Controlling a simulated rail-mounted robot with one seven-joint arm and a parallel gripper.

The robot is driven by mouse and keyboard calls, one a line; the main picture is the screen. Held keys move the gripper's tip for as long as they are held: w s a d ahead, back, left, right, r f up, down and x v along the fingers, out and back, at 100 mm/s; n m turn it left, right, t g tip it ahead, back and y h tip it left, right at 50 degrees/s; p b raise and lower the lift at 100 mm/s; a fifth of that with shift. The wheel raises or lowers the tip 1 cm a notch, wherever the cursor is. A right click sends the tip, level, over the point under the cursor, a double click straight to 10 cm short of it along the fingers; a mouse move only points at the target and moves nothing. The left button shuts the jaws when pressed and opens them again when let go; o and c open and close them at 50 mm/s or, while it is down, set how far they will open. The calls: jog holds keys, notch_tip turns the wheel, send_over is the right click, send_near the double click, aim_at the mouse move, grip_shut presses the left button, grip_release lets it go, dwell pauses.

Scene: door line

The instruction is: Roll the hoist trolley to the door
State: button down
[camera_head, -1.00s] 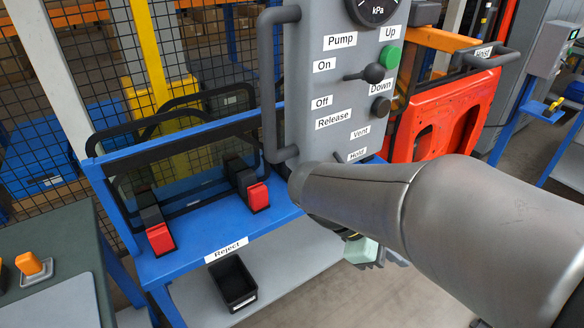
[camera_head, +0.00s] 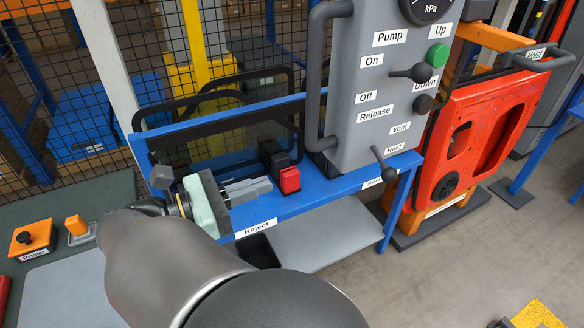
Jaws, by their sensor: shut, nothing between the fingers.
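My gripper (camera_head: 262,187) points right over the blue bench, its grey fingers shut and empty. It is left of the grey control box (camera_head: 365,95) and apart from it. That box has a long vertical handle (camera_head: 318,80), a lever by "Pump On/Off" (camera_head: 418,73), green "Up" (camera_head: 438,54) and dark "Down" (camera_head: 423,103) buttons, and a lower lever (camera_head: 384,166) by "Vent/Hold". A dark handle labelled "Hoist" (camera_head: 548,60) is at the upper right, far from my gripper. Near it is a red door panel (camera_head: 490,120) on an orange stand. The hoist's base is not clear.
The blue bench (camera_head: 330,190) holds glass in black frames and a red-tipped block (camera_head: 289,180). A black mesh fence stands behind. The floor (camera_head: 440,275) at the lower right is open.

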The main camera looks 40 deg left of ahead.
aim_at(337, 160)
jog(key=p+x, duration=0.2)
jog(key=x, duration=1)
jog(key=shift+w+d+r, duration=0.1)
jog(key=shift+w+d, duration=0.2)
jog(key=shift+w, duration=0.15)
jog(key=shift+w, duration=0.1)
